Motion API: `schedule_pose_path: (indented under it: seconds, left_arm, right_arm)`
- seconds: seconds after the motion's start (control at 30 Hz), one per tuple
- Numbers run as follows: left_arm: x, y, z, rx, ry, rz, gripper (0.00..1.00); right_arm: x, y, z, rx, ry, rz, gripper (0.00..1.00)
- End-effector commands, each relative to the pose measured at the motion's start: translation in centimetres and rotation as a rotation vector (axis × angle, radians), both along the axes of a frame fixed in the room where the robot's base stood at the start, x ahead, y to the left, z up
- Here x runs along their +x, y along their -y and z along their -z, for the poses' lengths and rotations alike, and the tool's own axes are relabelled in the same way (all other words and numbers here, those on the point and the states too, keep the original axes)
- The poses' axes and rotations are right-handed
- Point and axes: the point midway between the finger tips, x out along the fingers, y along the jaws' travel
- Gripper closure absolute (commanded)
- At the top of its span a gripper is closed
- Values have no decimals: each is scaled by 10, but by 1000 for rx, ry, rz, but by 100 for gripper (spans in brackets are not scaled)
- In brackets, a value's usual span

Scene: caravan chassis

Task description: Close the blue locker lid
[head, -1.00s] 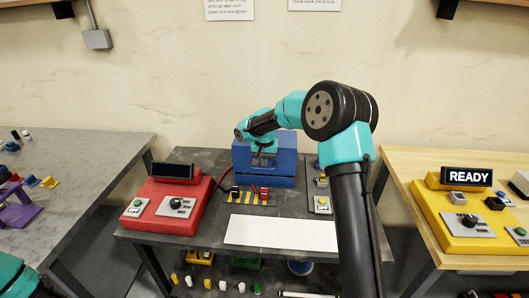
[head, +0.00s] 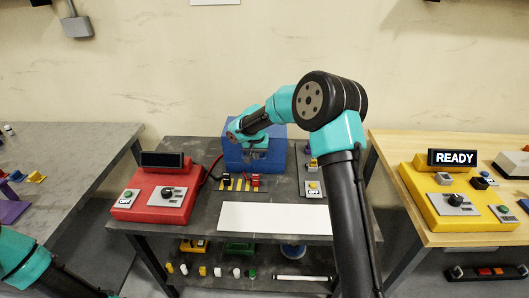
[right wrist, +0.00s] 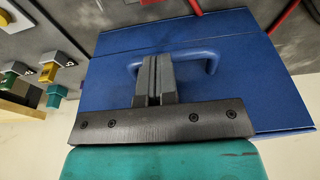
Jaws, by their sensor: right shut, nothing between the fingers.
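The blue locker (head: 276,153) stands at the back of the dark middle table, partly hidden by my right arm. In the right wrist view its blue surface (right wrist: 225,65) fills the middle, with a seam across it and a blue bar handle (right wrist: 211,62). I cannot tell whether the lid is fully down. My right gripper (head: 252,157) is at the locker's front.
A red console (head: 155,198) stands left of the locker, and a white board (head: 275,218) lies in front. Small coloured parts (head: 243,183) sit between. A switch panel (head: 313,187) is right of the locker. A yellow console (head: 455,203) reads READY.

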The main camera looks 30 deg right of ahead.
Motion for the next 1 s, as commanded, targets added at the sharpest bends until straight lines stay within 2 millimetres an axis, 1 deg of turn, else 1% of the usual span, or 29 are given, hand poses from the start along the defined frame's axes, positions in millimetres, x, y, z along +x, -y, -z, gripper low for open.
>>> schedule_pose_path:
  seconds: [0.2,0.37,0.47,0.9,1.0]
  left_arm:
    - [0,-1,0,0,-1,-2,100]
    - [0,-1,0,0,-1,-2,100]
    - [0,-1,0,0,-1,-2,100]
    - [0,-1,0,0,-1,-2,100]
    - [0,-1,0,0,-1,-2,100]
  right_arm:
    - [0,0,-2,0,0,1,100]
    - [-2,0,-13,1,2,3,100]
    - [-4,0,-27,1,3,4,100]
    - [-18,-7,-108,0,3,4,100]
    - [-21,-8,-122,0,2,4,100]
